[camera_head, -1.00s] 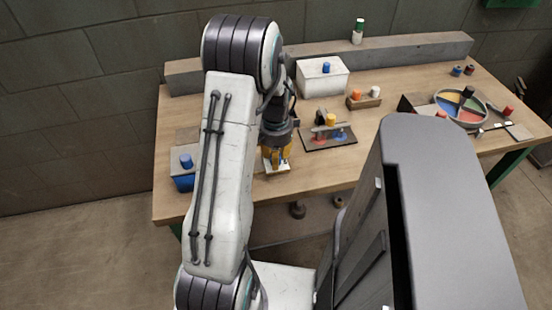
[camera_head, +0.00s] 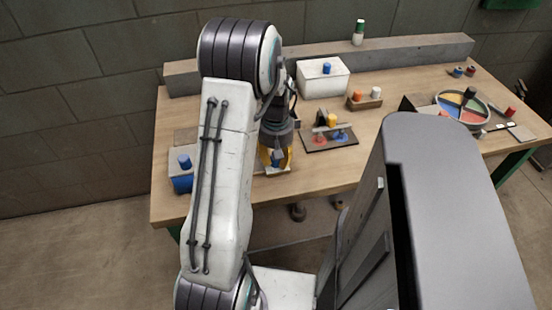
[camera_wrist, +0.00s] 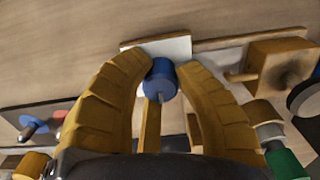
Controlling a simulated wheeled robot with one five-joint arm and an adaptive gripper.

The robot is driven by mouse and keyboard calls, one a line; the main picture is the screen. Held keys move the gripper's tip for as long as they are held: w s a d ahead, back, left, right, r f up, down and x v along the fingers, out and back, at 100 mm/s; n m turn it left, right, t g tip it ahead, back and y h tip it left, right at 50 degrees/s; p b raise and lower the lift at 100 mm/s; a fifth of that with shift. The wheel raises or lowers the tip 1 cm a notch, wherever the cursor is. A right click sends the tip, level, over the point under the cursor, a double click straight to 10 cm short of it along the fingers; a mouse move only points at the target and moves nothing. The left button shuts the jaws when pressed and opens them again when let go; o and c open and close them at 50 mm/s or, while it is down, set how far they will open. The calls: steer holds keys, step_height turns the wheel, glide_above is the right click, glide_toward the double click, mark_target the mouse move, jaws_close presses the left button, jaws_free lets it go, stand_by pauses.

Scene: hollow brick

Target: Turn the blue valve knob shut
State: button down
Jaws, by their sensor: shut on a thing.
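The blue knob (camera_wrist: 160,80) sits between the two yellow fingers of my gripper (camera_wrist: 160,72) in the wrist view, with a white plate (camera_wrist: 172,47) behind it. A yellow bar shows below the knob. In the head view my gripper (camera_head: 276,157) is low over the near edge of the table, shut on the blue knob (camera_head: 278,158). The white plate (camera_head: 272,171) shows under the fingers. The fingers hide part of the knob's sides.
Another blue knob (camera_head: 185,160) stands on a box at the left, and one on the white box (camera_head: 322,80). A dark board (camera_head: 328,141) with coloured pieces lies just right of my gripper. A colour-sectored round tray (camera_head: 461,112) is at the far right.

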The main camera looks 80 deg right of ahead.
steer(key=shift+a+f+n, duration=0.15)
steer(key=shift+a+n, duration=0.1)
steer(key=shift+n, duration=0.25)
stand_by(0.3)
steer(key=c, duration=0.9)
jaws_free()
steer(key=shift+s+d, duration=0.1)
steer(key=shift+d+r, duration=0.1)
steer(key=shift+r, duration=0.6)
step_height(320, 180, up, 11)
steer(key=shift+f, duration=0.1)
